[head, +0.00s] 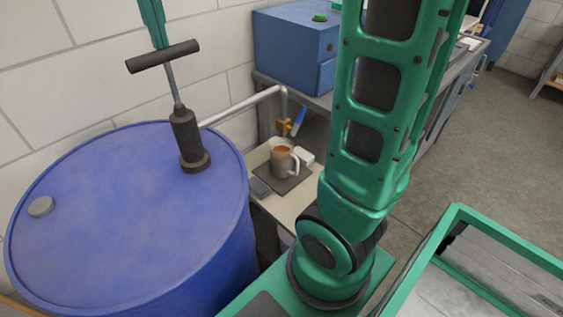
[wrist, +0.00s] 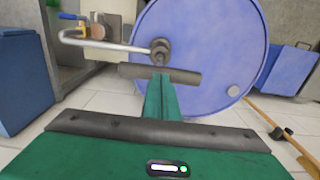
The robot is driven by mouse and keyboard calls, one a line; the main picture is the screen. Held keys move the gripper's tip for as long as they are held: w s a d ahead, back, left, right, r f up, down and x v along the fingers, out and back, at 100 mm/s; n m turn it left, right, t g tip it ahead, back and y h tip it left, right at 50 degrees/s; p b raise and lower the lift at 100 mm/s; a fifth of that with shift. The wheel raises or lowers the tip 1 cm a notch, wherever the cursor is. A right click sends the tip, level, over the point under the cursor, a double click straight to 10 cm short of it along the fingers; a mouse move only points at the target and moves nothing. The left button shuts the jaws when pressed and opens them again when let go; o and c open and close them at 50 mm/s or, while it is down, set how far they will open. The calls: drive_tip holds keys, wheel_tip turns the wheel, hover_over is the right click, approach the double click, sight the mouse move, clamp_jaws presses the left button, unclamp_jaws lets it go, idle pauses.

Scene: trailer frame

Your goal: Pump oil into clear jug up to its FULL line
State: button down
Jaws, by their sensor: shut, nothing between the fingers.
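The clear jug (head: 283,161) stands upright on a dark mat, with brown oil visible in it; its FULL line is too small to make out. The pump (head: 187,140) stands upright on the blue drum (head: 95,225), its rod raised and its black T-handle (head: 162,57) high. The handle also shows in the wrist view (wrist: 185,76). My gripper (head: 159,46) is shut and empty, its fingertips right at the middle of the T-handle from above. In the wrist view its fingers (wrist: 160,80) reach the bar. I cannot tell whether they press on it.
A grey pipe (head: 243,105) runs from the pump to a spout with a blue-handled valve (head: 298,122) above the jug. A blue cabinet (head: 290,50) stands on the bench behind. A grey cap (head: 40,206) sits on the drum. Open floor (head: 500,130) lies to the right.

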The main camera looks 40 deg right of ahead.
drive_tip(key=shift+w+r, duration=0.1)
drive_tip(key=shift+r, duration=2.15)
idle(1.0)
